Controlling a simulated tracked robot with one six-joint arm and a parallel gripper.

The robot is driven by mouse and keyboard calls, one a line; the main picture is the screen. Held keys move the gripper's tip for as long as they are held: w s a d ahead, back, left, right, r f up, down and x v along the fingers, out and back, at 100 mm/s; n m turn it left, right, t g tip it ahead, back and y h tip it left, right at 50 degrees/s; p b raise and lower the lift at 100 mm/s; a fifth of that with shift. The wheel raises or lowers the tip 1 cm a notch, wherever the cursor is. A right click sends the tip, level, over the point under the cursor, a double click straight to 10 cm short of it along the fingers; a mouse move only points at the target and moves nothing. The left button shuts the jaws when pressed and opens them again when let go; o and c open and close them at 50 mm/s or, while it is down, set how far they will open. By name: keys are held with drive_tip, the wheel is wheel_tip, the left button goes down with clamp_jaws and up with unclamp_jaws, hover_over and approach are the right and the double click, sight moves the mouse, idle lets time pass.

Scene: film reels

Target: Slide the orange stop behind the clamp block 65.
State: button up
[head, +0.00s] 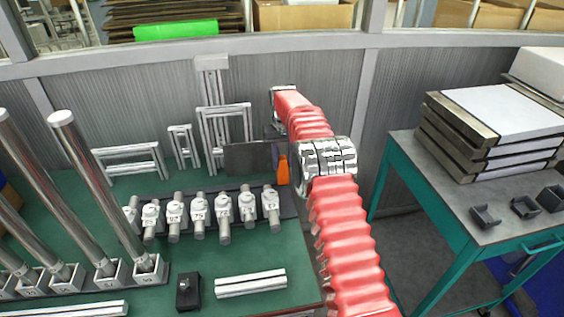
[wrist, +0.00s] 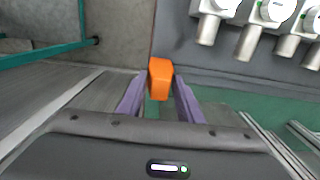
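The orange stop (wrist: 160,76) sits between the purple fingertips of my gripper (wrist: 160,92) in the wrist view, and the fingers appear to press on both its sides. In the head view the orange stop (head: 283,169) stands upright by the right end of the dark rail (head: 289,207); I cannot tell whether it touches the rail. The fingers are not clear there. A row of white clamp blocks (head: 223,210) with short steel rods sits on the rail. Some also show at the wrist view's upper right (wrist: 272,12). Their labels are too small to tell which is 65.
Tall steel rods in holders (head: 148,268) stand at the left. A black box (head: 188,292) and white bars (head: 250,284) lie in front of the rail. White frames (head: 225,125) lean at the back. A teal-legged table (head: 470,205) stands right, beyond a gap.

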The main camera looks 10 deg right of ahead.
drive_tip(key=shift+f, duration=0.3)
drive_tip(key=shift+c, duration=0.5)
clamp_jaws()
